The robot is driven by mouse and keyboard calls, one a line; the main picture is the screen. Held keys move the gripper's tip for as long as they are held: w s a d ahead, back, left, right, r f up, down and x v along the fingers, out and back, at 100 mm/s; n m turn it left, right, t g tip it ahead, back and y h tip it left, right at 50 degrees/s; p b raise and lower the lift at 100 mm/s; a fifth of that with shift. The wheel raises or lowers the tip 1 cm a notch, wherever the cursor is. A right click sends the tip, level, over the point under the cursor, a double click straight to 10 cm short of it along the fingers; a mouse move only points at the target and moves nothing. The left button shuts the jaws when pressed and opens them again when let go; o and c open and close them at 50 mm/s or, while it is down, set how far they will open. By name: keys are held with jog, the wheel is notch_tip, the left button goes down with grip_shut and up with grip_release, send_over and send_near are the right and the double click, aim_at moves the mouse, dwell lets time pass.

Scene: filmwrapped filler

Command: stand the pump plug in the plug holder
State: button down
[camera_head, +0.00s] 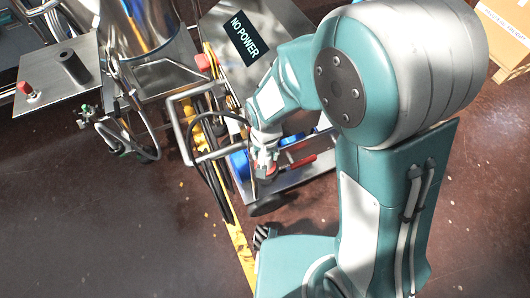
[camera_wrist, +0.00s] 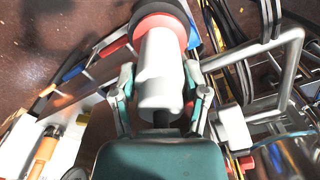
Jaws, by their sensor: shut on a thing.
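The pump plug (camera_wrist: 160,62) is a white cylinder with a red collar and a dark round end, seen at the top middle of the wrist view. My gripper (camera_wrist: 160,85) is shut on its white body, one finger on each side. The dark end points away from my palm. In the head view my gripper (camera_head: 264,158) is low beside the steel cart, and the plug's red part (camera_head: 266,171) shows just below it. I cannot tell for sure which part is the plug holder.
A steel cart with a NO POWER sign (camera_head: 244,38) stands behind my gripper. A bent steel tube frame (camera_head: 184,128) and dark cables (camera_head: 217,180) are close on the left. A steel plate (camera_head: 42,68) carries a black upright cylinder (camera_head: 72,68) and a red button (camera_head: 25,88).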

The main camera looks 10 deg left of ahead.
jog(key=shift+f, duration=0.1)
grip_release()
notch_tip(320, 180, up, 12)
jog(key=shift+f, duration=0.1)
jog(key=s+d+r+t, duration=0.2)
jog(key=d+r, duration=0.2)
jog(key=d, duration=0.2)
jog(key=s+d+r+t, duration=0.1)
jog(key=s+d+r, duration=0.2)
jog(key=d+r, duration=0.2)
jog(key=s+d+r+m+t, duration=0.1)
jog(key=s+d+r+t, duration=0.1)
jog(key=d+r, duration=0.3)
jog(key=shift+s+d+t, duration=0.1)
jog(key=shift+s+d, duration=0.1)
jog(key=shift+d, duration=0.55)
jog(key=shift+s+d+t, duration=0.1)
jog(key=shift+s+d, duration=0.15)
jog(key=shift+d, duration=0.45)
jog(key=shift+s+d+t, duration=0.1)
jog(key=shift+s+d, duration=0.1)
jog(key=shift+d, duration=0.55)
